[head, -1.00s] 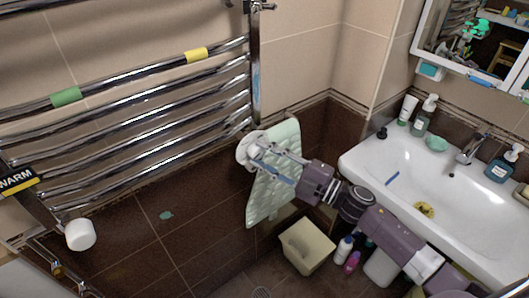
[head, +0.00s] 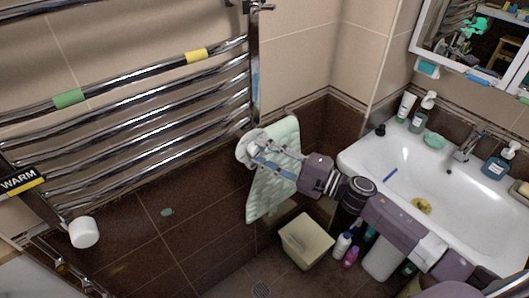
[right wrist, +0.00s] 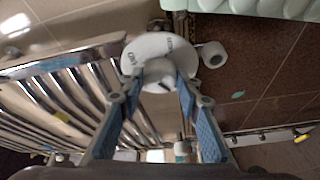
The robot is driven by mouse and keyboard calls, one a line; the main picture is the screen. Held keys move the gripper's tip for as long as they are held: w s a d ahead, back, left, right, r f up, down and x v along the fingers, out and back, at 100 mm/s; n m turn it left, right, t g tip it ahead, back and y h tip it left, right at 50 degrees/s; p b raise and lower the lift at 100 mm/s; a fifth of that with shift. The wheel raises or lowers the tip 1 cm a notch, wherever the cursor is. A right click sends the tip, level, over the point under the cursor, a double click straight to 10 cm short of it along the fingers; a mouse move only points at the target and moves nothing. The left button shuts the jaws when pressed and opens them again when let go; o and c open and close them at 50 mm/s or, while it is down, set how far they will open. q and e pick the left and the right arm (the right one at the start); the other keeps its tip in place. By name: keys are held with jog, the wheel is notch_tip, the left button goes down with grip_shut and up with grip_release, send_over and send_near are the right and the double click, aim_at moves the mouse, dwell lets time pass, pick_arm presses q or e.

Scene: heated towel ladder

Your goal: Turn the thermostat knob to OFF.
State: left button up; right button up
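The thermostat knob (right wrist: 160,70) is white, with a pale round dial (right wrist: 180,46) around it that carries dark lettering; which setting it points to is not readable. In the head view the white dial (head: 247,147) sits near the ladder's lower right end, partly covered by my right gripper (head: 262,158). In the right wrist view the blue-padded fingers of my right gripper (right wrist: 161,84) are apart, with their tips on either side of the knob; I cannot tell whether they touch it. My left gripper is not in view.
The chrome towel ladder (head: 150,107) fills the left, with a WARM sign (head: 20,180). A pale green quilted mat (head: 275,185) hangs close behind my right gripper. The sink (head: 430,185) and a bin (head: 306,242) stand right.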

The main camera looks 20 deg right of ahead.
jog(key=o, duration=0.4)
jog(key=shift+c, duration=0.2)
jog(key=v, duration=1.2)
jog(key=shift+f, duration=0.1)
